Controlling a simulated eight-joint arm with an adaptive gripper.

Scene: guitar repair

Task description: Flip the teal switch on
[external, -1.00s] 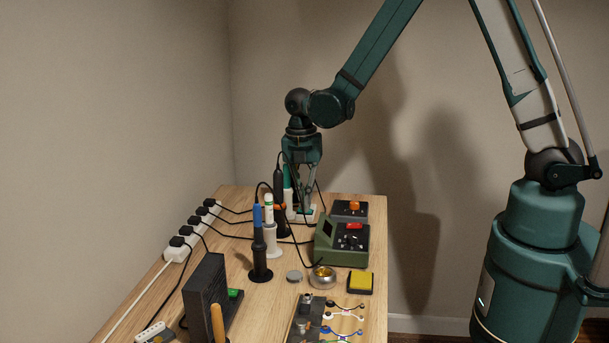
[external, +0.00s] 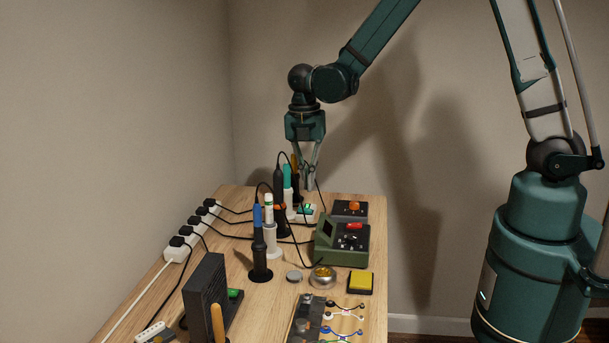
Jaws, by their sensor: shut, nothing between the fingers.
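The teal switch (external: 308,210) sits on a small white base at the far part of the bench, left of the orange-knobbed box. It is small in the external view, and I cannot tell which way its rocker is tilted. My gripper (external: 309,187) points down above the switch, apart from it. Its fingers are shut and hold nothing.
Soldering irons in stands (external: 260,245) and a teal-handled tool (external: 287,183) stand left of the switch, with loose cables around. A green station (external: 343,250) and a dark box with an orange knob (external: 350,208) are to the right. A white power strip (external: 177,252) lies at left.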

